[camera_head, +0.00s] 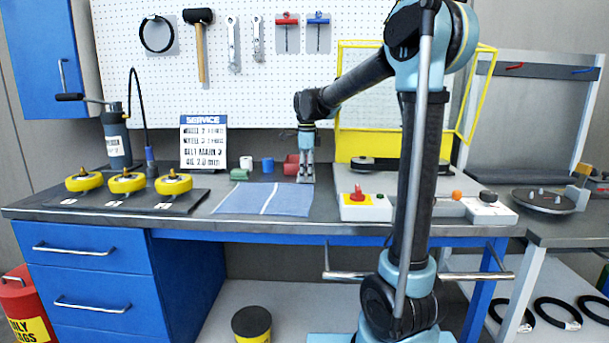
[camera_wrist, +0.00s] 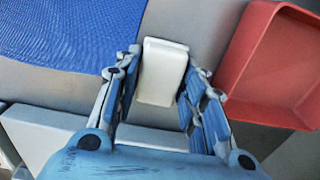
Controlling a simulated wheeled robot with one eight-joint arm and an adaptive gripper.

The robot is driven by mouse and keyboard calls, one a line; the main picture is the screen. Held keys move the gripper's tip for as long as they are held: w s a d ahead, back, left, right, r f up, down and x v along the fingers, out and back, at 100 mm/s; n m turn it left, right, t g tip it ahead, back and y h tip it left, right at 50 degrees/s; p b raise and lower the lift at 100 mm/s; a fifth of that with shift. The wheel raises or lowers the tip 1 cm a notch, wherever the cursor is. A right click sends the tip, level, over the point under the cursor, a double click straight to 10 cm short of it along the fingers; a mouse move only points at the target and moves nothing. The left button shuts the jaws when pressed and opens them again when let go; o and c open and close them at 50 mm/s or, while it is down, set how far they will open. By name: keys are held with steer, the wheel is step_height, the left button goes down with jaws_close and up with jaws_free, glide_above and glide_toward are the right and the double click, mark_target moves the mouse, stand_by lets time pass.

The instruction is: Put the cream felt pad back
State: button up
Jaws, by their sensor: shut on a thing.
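The cream felt pad (camera_wrist: 162,70) is a pale block with rounded edges in the wrist view. It lies between the two fingers of my gripper (camera_wrist: 164,82), which is shut on it. In the head view my gripper (camera_head: 306,176) points down, low over the bench, between the blue cloth and the yellow-framed machine. The pad cannot be made out clearly there. Whether the pad touches the bench I cannot tell.
A red tray (camera_wrist: 262,92) is close on the right in the wrist view; it also shows in the head view (camera_head: 291,164). A blue cloth (camera_head: 262,200) lies left of my gripper. Small green (camera_head: 239,174), white (camera_head: 246,163) and blue (camera_head: 267,165) items stand behind it.

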steer(key=o, duration=1.2)
steer(key=shift+f, duration=0.15)
steer(key=shift+o, duration=0.2)
step_height(320, 180, up, 12)
steer(key=shift+r, duration=0.2)
steer(key=shift+a, duration=0.1)
